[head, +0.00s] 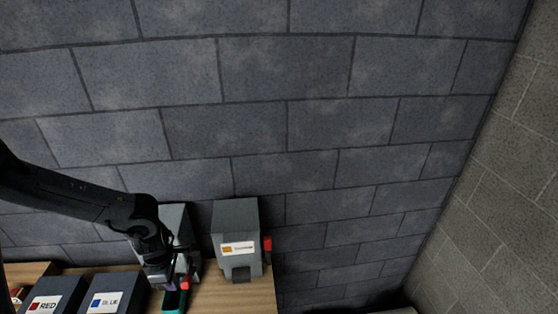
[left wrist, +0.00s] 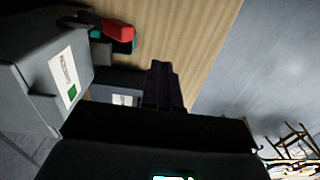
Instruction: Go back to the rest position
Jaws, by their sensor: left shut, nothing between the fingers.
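My left arm comes in from the left in the head view, and its black gripper (head: 160,272) hangs in front of the left grey dispenser (head: 180,222), partly covering it. In the left wrist view the dark fingers (left wrist: 163,85) are together with nothing between them, above the wooden table. A grey box with a green-marked label (left wrist: 50,75) stands close on the left of that view. My right gripper is not in view.
A second grey dispenser (head: 236,225) with a red knob (head: 267,244) stands on the wooden table (head: 250,297). Dark bins labelled RED (head: 58,290) and blue (head: 118,285) stand at left. A teal item (head: 174,301) is below the gripper. A block wall rises behind.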

